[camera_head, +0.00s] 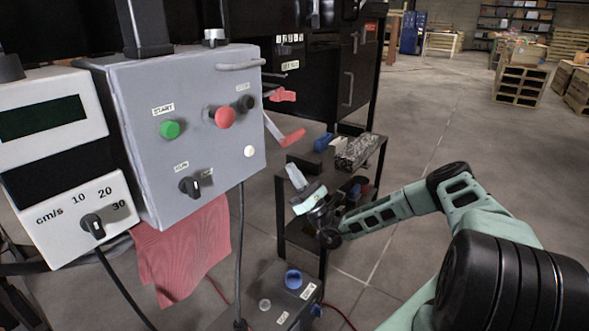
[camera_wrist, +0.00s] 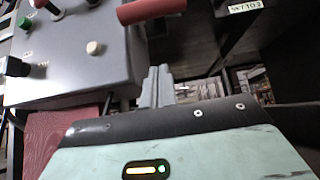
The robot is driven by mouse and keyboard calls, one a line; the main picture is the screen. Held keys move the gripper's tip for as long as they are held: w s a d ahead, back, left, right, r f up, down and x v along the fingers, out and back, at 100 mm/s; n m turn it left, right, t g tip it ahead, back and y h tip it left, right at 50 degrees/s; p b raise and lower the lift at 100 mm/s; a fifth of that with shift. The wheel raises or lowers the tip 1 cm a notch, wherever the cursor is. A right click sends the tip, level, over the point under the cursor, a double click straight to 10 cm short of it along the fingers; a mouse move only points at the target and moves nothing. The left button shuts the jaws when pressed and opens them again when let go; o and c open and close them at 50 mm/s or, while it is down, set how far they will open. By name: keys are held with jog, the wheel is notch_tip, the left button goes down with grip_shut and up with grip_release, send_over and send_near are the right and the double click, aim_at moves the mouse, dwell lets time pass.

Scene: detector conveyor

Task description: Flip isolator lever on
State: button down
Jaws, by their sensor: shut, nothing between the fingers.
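A red lever (camera_head: 291,138) on a pale arm juts out beside the grey control box, low on the black cabinet. A second red handle (camera_head: 284,96) sits higher on the cabinet front. I cannot tell for sure which is the isolator lever. In the wrist view a red cylindrical grip (camera_wrist: 150,10) crosses the top edge, beyond my fingertips. My gripper (camera_head: 293,170) is shut and empty, pointing up, below the lower red lever and apart from it. Its fingers (camera_wrist: 156,78) also show close together in the wrist view.
The grey control box (camera_head: 150,130) with green, red and black controls stands to the left. A dark bench (camera_head: 376,160) with small parts is behind my gripper. A red cloth (camera_head: 185,250) hangs under the box. A pedal box (camera_head: 310,292) is low in front. Open floor lies right.

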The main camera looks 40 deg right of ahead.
notch_tip(320, 180, up, 8)
jog(key=w+b, duration=0.1)
jog(key=b, duration=0.1)
jog(key=shift+w+a+f, duration=0.15)
jog(key=shift+a+f, duration=0.1)
jog(key=shift+d+r, duration=0.1)
jog(key=shift+r, duration=0.05)
